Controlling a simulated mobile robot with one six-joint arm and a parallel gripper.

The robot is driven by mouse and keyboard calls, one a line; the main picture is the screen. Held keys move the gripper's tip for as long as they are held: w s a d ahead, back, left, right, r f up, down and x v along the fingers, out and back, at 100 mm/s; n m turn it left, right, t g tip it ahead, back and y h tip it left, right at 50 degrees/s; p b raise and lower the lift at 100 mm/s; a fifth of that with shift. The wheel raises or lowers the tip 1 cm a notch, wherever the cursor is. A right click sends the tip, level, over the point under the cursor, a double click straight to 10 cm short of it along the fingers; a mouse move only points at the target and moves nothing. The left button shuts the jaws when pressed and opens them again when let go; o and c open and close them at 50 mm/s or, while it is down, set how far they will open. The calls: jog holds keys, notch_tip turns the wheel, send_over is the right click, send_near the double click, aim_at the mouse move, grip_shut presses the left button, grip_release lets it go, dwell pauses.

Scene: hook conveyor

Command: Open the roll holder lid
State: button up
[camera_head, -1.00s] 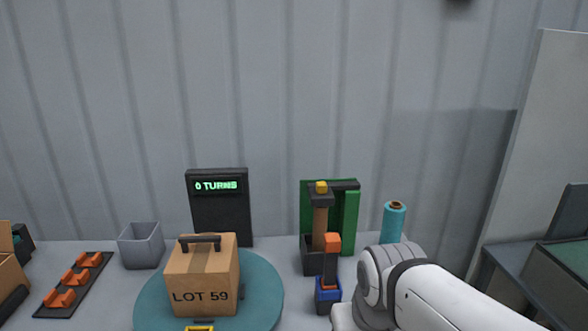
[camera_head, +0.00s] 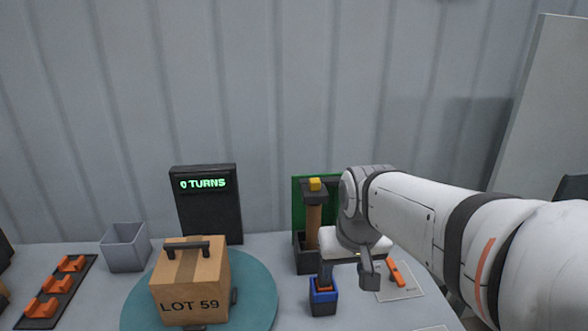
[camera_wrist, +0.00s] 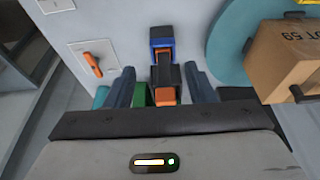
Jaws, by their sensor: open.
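The roll holder (camera_head: 298,205) has a green back and a dark base at the back of the bench. A brown upright core (camera_head: 313,217) stands in it under a dark top piece, seemingly the lid (camera_head: 314,197), with a yellow knob (camera_head: 315,184). The lid looks down over the core. My gripper (camera_wrist: 160,75) is open in front of the holder, with its fingers apart on either side of a black part with an orange end (camera_wrist: 166,96). That part stands in a blue base (camera_head: 323,302). My arm hides the holder's right side.
A carton marked LOT 59 (camera_head: 190,285) sits on a teal turntable (camera_head: 257,290) to the left. A black display (camera_head: 208,210) reads "0 TURNS". A grey bin (camera_head: 125,250) and an orange-block rack (camera_head: 60,290) are further left. An orange lever (camera_head: 397,273) lies on a pale plate.

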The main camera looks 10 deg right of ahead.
jog(key=w+r+p, duration=0.1)
jog(key=w+r, duration=0.2)
jog(key=w, duration=0.4)
jog(key=w+r+p, duration=0.2)
jog(key=w+r, duration=0.2)
jog(key=w, duration=0.3)
jog(key=t+p, duration=0.1)
jog(key=p, duration=0.2)
send_near(315, 180)
notch_tip(315, 180, down, 2)
jog(key=x, duration=0.2)
jog(key=p+x, duration=0.1)
jog(key=x, duration=0.4)
jog(key=shift+w+p, duration=0.3)
jog(key=shift+w, duration=0.1)
jog(key=shift+c, duration=0.2)
